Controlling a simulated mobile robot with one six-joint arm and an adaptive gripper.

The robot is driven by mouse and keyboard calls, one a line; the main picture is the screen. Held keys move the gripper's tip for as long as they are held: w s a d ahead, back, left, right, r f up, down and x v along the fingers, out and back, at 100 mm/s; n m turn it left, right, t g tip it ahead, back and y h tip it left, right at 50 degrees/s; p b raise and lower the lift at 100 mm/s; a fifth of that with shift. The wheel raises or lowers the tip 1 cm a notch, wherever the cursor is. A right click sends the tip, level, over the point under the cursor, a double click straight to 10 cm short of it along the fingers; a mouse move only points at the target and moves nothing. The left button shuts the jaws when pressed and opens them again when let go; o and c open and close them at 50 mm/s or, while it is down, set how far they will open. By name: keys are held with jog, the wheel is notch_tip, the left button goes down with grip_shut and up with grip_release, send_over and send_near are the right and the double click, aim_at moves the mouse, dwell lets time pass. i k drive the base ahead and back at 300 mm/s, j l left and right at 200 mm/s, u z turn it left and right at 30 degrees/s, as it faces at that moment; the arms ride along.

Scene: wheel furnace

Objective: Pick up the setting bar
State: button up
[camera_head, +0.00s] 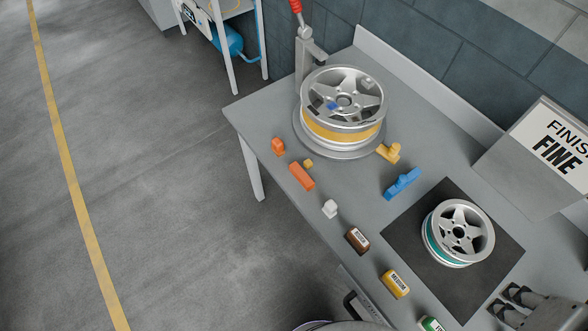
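No piece carries a readable setting bar label, so I cannot tell for sure which one it is. A blue bar-shaped piece with a raised block (402,184) lies on the grey bench, left of the black mat. A yellow stepped piece (389,152) lies beside the large wheel. My gripper (503,304) shows at the lower right, its dark fingers pointing left and apart, with nothing seen between them. It is well away from all these pieces.
A large wheel with a yellow band (344,100) sits on a round base; a smaller teal-banded wheel (458,232) sits on the black mat (430,192). Small blocks, including brown (357,241) and yellow (396,284), line the front edge. A sign (548,150) stands right.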

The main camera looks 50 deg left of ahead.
aim_at(304, 179)
jog(key=k+u, duration=0.1)
jog(key=u, duration=1.75)
